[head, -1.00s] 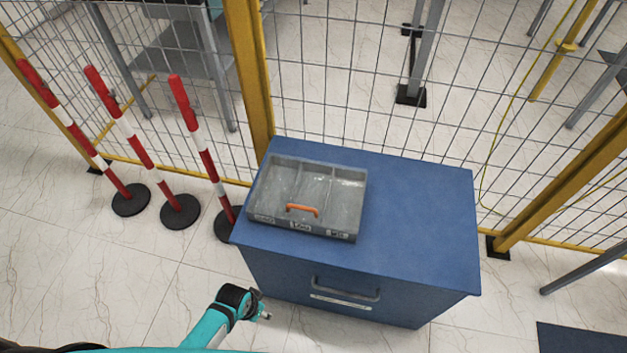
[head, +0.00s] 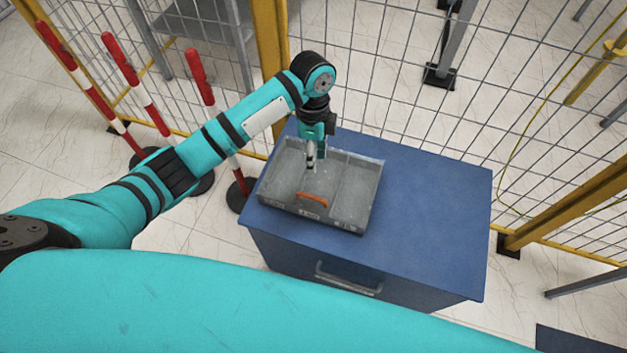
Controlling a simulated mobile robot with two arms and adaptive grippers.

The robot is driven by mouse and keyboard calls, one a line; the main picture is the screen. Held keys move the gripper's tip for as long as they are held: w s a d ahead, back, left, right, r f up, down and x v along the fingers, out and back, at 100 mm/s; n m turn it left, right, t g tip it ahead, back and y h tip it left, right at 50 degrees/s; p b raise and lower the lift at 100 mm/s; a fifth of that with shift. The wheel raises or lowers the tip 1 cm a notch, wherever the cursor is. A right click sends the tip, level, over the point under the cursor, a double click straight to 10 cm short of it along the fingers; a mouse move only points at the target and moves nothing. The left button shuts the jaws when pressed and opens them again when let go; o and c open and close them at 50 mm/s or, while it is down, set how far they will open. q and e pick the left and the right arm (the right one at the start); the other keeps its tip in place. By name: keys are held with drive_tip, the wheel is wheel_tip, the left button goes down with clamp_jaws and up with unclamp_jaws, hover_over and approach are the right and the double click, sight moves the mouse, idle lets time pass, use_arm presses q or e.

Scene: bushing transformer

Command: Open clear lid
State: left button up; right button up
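A grey organiser case (head: 345,218) with a clear lid (head: 352,180) lies flat on the blue cabinet. My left gripper (head: 314,160) points down over the back middle of the case, behind the handle. I cannot tell whether its fingers touch the lid, or how far apart they are. My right gripper is out of view.
The blue cabinet (head: 430,200) has bare top to the right of the case and a drawer handle (head: 348,281) in front. A yellow-framed mesh fence (head: 270,50) stands behind it. Red and white posts (head: 208,100) stand at the left.

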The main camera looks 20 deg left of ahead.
use_arm(q)
wheel_tip(320, 180, up, 3)
drive_tip(key=w+a+m, duration=0.1)
drive_tip(key=w, duration=0.1)
drive_tip(key=p, duration=0.1)
hover_over(307, 190)
drive_tip(key=s, duration=0.3)
drive_tip(key=shift+y, duration=0.3)
drive_tip(key=f, duration=1.1)
drive_tip(key=d+f, duration=0.1)
drive_tip(key=f, duration=0.4)
drive_tip(key=shift+w+f, duration=0.15)
drive_tip(key=shift+c, duration=0.2)
clamp_jaws()
